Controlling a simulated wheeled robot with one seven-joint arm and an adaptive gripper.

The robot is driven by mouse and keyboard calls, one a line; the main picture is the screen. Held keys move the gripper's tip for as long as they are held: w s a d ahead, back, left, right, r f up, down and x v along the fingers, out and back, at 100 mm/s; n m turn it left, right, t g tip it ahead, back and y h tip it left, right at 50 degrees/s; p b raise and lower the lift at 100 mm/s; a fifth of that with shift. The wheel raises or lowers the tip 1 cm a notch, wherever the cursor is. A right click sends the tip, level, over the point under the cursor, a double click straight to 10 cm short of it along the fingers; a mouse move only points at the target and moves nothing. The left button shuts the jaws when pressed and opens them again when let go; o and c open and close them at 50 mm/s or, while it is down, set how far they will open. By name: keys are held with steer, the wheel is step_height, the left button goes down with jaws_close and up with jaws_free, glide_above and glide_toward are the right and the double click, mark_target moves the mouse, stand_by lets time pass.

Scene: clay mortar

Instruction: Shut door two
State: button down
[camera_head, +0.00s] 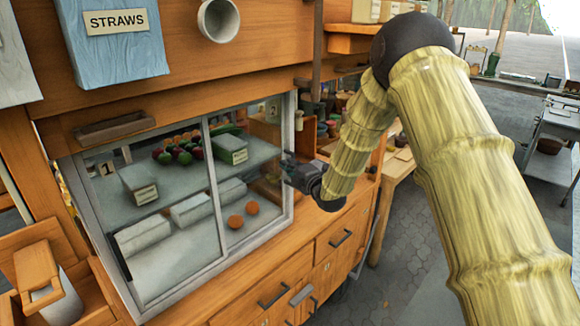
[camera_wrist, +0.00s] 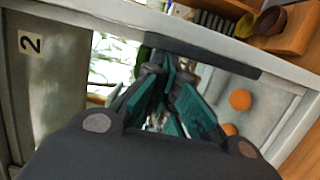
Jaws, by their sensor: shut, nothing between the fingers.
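Door two is a glass panel in the front of the display cabinet; its "2" label (camera_head: 273,109) is at the upper right in the head view. The label also shows at the left edge of the wrist view (camera_wrist: 30,43). My gripper (camera_head: 288,168) is at the right side of the cabinet front, close to the frame. In the wrist view my gripper (camera_wrist: 165,68) is shut and empty, its fingertips close to a dark bar (camera_wrist: 215,60) along the pale frame. I cannot tell whether they touch it. The fingers hide part of the glass and frame.
Door one (camera_head: 107,168) is the left panel. Behind the glass are white boxes (camera_head: 192,208), several fruits (camera_head: 183,150) and two oranges (camera_head: 252,208). Drawers (camera_head: 272,290) lie below. A wooden table (camera_head: 400,160) stands to the right, with paved floor (camera_head: 400,240) beyond.

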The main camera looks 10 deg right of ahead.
steer(key=s+b, duration=0.6)
steer(key=s, duration=0.5)
steer(key=s+d+f+m+g+h, duration=0.1)
steer(key=s+f+m+g, duration=0.25)
steer(key=s+f, duration=0.55)
steer(key=s+d+f+m+g+h, duration=0.15)
steer(key=s+f+m, duration=0.35)
steer(key=f, duration=0.8)
steer(key=s+f+m+g+h, duration=0.2)
steer(key=s+f+m+g, duration=0.15)
steer(key=s+f, duration=0.55)
steer(key=s+f+m+g, duration=0.2)
steer(key=s+f, duration=0.3)
steer(key=s, duration=0.5)
steer(key=s+f+m+g+h, duration=0.1)
steer(key=s+f+m+g, duration=0.2)
steer(key=s, duration=0.8)
steer(key=s+f+m+g, duration=0.3)
steer(key=s+f+m, duration=0.2)
steer(key=s+f, duration=0.3)
steer(key=s+d, duration=0.1)
steer(key=s, duration=0.2)
steer(key=shift+f+h, duration=0.2)
steer(key=shift+h, duration=0.15)
steer(key=shift+g, duration=0.25)
